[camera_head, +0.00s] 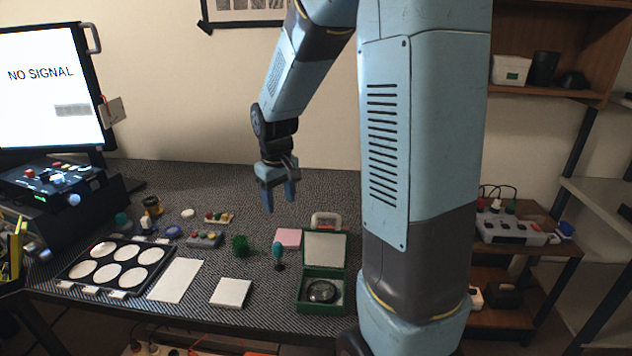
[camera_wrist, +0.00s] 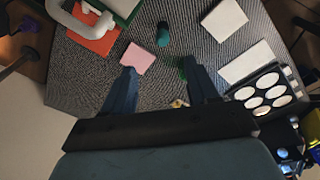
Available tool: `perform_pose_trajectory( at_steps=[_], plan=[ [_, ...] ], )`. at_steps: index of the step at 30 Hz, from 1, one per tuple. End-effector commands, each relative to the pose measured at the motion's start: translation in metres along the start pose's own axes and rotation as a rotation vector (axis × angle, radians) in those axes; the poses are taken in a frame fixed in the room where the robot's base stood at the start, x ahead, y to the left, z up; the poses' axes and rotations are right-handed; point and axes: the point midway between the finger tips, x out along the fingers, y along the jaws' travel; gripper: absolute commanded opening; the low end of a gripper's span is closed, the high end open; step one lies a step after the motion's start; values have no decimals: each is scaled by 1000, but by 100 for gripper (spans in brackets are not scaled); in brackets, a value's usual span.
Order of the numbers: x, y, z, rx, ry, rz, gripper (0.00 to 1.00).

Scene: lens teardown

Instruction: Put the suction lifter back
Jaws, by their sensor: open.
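The suction lifter, which I take to be the teal-handled tool (camera_head: 278,250) with a small dark foot, stands upright on the grey table, left of the open green box. It also shows in the wrist view (camera_wrist: 163,34). A dark green block (camera_head: 240,245), possibly its holder, stands just left of it; in the wrist view it is partly hidden behind my right-hand finger. My gripper (camera_head: 280,196) is open and empty, pointing down above the back of the table, apart from both. In the wrist view its fingers (camera_wrist: 158,80) frame bare table and a pink pad's edge.
The green box (camera_head: 309,303) holds a dark round lens, lid up. The pink pad (camera_head: 288,238) and an orange-and-white handled item (camera_head: 326,220) lie behind. A white square (camera_head: 231,293), white sheet (camera_head: 175,280) and black tray of white discs (camera_head: 76,271) lie left. A monitor stands far left.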

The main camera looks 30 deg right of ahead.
Motion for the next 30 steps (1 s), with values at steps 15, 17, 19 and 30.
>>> perform_pose_trajectory(
  at_steps=[15, 17, 19, 30],
  plan=[
    [-108, -19, 76, 126, 169, 48, 58],
    [-117, -22, 86, 140, 189, 50, 58],
    [-127, -26, 98, 157, 213, 51, 58],
    [-167, -43, 163, 243, 337, 40, 58]
  ],
)
